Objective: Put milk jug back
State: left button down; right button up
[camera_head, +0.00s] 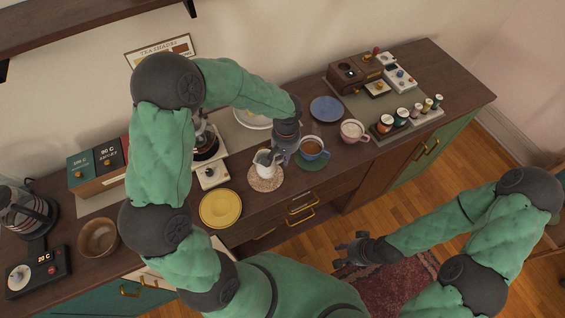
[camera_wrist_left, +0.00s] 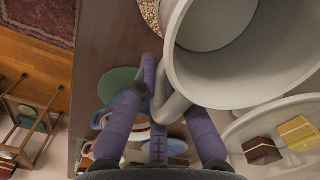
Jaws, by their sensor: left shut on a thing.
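The milk jug (camera_head: 264,158), small and pale grey, appears upright at the cork coaster (camera_head: 265,184) on the wooden counter. I cannot tell whether it rests on the coaster or hovers just above it. My left gripper (camera_head: 280,153) reaches down from behind and is shut on the jug's handle. In the left wrist view the jug (camera_wrist_left: 235,70) fills the upper right, its handle (camera_wrist_left: 172,108) between my purple fingers (camera_wrist_left: 160,100); the cork coaster (camera_wrist_left: 152,12) shows past its rim. My right gripper (camera_head: 352,252) is open and empty, out over the floor.
A blue cup (camera_head: 310,146) of brown drink on a green coaster (camera_head: 318,165) stands close right of the jug. A pink cup (camera_head: 353,129), blue plate (camera_head: 326,109) and yellow plate (camera_head: 220,208) are nearby. A white plate (camera_wrist_left: 235,135) with cake pieces lies beyond the jug.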

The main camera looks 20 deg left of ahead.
aim_at(282, 169)
pick_arm(q)
jog(key=shift+a+f, duration=0.25)
jog(key=shift+f, duration=0.1)
jog(key=shift+w+a+f+b, duration=0.1)
jog(key=shift+f+b, duration=0.35)
jog(key=shift+f, duration=1.15)
jog(key=shift+f, duration=0.1)
jog(key=c, duration=1.3)
grip_release()
jog(key=shift+c, duration=0.2)
notch_tip(282, 169, up, 12)
jog(key=p, duration=0.2)
jog(key=shift+w, duration=0.15)
